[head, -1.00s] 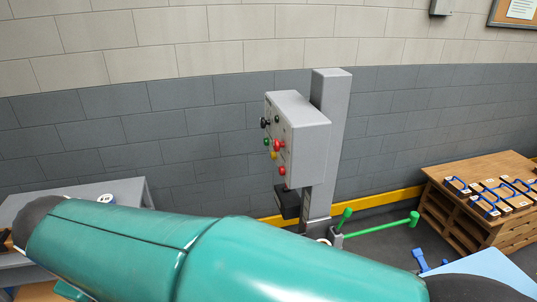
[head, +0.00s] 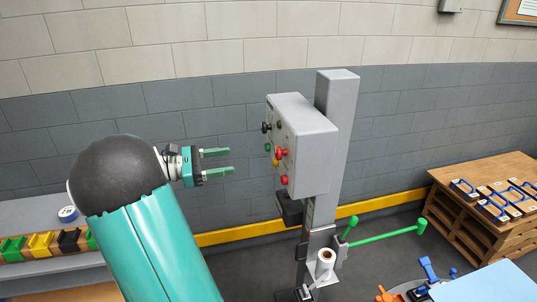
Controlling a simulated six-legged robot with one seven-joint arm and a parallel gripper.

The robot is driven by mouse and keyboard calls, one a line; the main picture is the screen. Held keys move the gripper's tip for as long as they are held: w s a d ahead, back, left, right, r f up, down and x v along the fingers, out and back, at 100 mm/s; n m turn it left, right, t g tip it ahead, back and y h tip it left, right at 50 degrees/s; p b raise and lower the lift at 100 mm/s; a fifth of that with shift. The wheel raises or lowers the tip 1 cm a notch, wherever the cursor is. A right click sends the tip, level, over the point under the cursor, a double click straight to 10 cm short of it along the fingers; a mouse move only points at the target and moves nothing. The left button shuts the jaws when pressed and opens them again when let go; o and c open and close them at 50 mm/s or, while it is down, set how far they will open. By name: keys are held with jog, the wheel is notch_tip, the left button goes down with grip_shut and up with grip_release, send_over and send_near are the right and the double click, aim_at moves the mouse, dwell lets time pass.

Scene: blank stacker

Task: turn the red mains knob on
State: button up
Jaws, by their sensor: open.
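A grey control box (head: 308,158) is mounted on a grey post. Its face is turned left and seen at a steep angle. On the face are a black knob (head: 266,127), a green button (head: 268,147), a large red control (head: 281,153), a yellow one (head: 275,163) and a lower red one (head: 284,180). I cannot tell which red one is the mains knob, or its setting. My gripper (head: 232,161) is open and empty, left of the box. Its two green fingers point right toward the face, with a visible gap between.
The grey post (head: 340,110) stands before the wall. Green-ended handles (head: 385,231) and a paper roll (head: 326,262) are low by the post. A grey shelf (head: 30,216) with coloured bins is at the left.

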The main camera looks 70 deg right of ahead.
aim_at(276, 154)
jog(key=x, duration=1.3)
jog(key=shift+s, duration=0.25)
jog(key=shift+d, duration=0.1)
jog(key=shift+c, duration=0.3)
jog(key=c, duration=0.9)
